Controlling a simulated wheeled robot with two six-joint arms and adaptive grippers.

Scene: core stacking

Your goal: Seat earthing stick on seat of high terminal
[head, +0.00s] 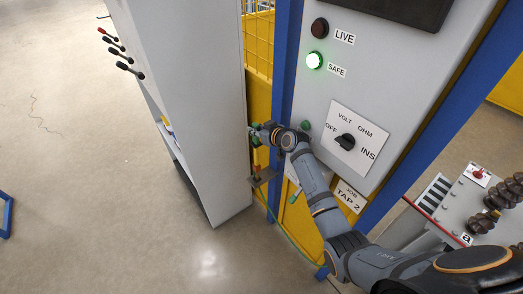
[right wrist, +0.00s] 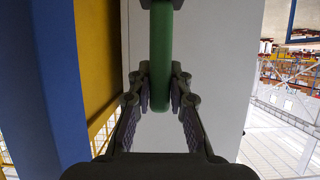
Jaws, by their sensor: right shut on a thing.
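The earthing stick (right wrist: 161,60) is a green rod standing upright in the right wrist view, with a dark piece at its top edge. My right gripper (right wrist: 159,95) has its fingers closed on both sides of it. In the head view my right gripper (head: 262,133) is beside the edge of the grey cabinet, in the gap next to the blue post. The stick is mostly hidden there by the gripper. I cannot make out the high terminal or its seat in either view. My left gripper is not in view.
The blue post (head: 285,70) and control panel (head: 375,90) stand to the right.

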